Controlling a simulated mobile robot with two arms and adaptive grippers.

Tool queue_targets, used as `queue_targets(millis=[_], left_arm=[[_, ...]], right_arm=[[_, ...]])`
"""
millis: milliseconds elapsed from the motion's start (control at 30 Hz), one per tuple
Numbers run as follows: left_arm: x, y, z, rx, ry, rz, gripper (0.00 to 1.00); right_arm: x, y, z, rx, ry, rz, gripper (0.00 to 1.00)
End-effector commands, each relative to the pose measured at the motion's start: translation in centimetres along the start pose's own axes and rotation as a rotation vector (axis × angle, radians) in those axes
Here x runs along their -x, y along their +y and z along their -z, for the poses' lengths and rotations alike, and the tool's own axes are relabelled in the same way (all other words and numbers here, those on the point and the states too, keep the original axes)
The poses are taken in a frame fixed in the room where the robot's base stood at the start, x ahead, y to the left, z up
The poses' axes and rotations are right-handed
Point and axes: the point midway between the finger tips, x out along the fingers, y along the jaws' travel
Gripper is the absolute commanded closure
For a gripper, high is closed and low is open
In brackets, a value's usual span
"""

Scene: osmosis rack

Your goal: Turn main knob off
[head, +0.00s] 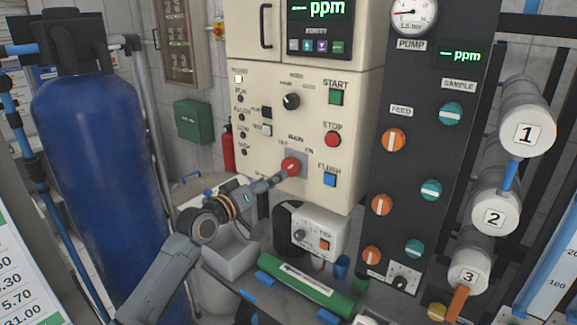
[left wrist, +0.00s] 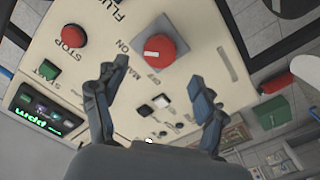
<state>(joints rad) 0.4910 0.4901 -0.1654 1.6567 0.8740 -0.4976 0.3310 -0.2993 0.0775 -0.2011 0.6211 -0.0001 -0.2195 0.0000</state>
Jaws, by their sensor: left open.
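The red main knob (head: 291,166) sits on a grey square plate on the cream control cabinet, under the MAIN, OFF and ON labels. In the left wrist view the knob (left wrist: 160,48) shows a short white mark on the side nearer the ON label. My left gripper (head: 276,181) is at the knob's lower left in the head view. In the left wrist view its two fingers (left wrist: 151,80) are spread apart with nothing between them, and the knob appears beyond the fingertips. Contact with the knob cannot be told from the head view. My right gripper does not show.
Close by on the cabinet are the red STOP button (head: 333,139), blue FLUSH button (head: 330,180), green START button (head: 336,97) and black mode knob (head: 291,101). A small white box (head: 319,229) lies below. A blue tank (head: 95,150) stands left.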

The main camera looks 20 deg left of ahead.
Motion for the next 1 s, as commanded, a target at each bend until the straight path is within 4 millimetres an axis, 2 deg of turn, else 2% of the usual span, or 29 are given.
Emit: queue_targets(millis=[33,200,400,600,867,900,1000], left_arm=[[-1.2,0.2,0.3,0.003,0.001,-0.001,0.29],[-4.5,0.1,0.1,0.002,0.000,0.000,0.29],[-7.1,0.0,0.0,0.001,0.000,0.000,0.29],[-8.2,0.0,-0.1,0.000,-0.001,0.000,0.29],[-8.3,0.0,-0.1,-0.001,-0.001,0.000,0.29],[-8.3,0.0,-0.1,-0.001,-0.001,0.000,0.33],[-8.3,0.0,-0.1,-0.001,-0.001,0.000,0.54]], right_arm=[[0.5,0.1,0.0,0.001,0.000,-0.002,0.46],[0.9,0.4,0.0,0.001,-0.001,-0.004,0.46],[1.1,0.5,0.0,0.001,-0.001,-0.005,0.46],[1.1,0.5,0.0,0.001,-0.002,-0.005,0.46],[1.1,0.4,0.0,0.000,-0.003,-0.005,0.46],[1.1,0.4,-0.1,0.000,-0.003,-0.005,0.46],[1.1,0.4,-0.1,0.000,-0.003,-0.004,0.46]])
